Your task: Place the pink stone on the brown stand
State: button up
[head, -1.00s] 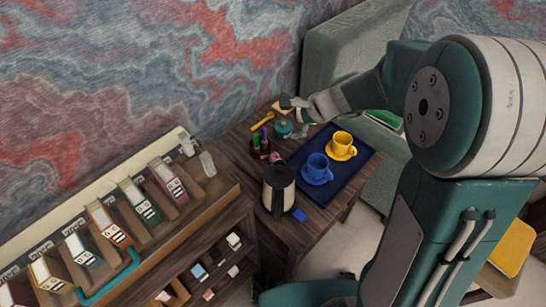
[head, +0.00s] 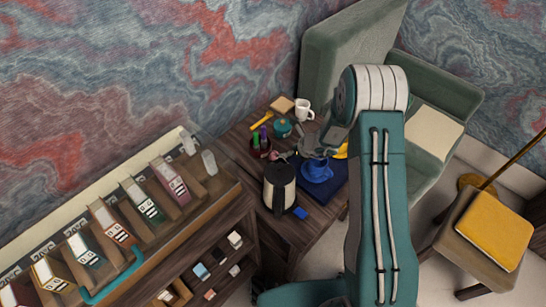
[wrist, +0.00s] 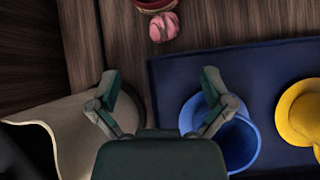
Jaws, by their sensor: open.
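The pink stone (wrist: 164,27) lies on the dark wooden table at the top of the wrist view, against a reddish round object (wrist: 155,3). In the head view a small pink patch (head: 279,157) shows there, partly hidden. A flat tan-brown square, which looks like the brown stand (head: 283,104), lies at the table's far end beside a white mug (head: 304,109). My gripper (wrist: 160,80) is open and empty, its fingers apart above the table. The stone lies ahead of the fingertips, beyond them in the wrist view. In the head view my gripper (head: 318,145) is over the tray area.
A blue tray (wrist: 180,68) bears a blue cup (wrist: 236,142) and a yellow cup (wrist: 302,112). A beige and black kettle (head: 279,187) stands close to my gripper's left. Small bottles (head: 260,143), a teal pot (head: 282,127) and a yellow tool (head: 262,120) stand beyond.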

aim_at(276, 155)
jog(key=shift+w+a+f, duration=0.1)
jog(key=shift+f, duration=0.65)
jog(key=x, duration=1)
jog(key=shift+w, duration=0.25)
jog(key=shift+c, duration=0.3)
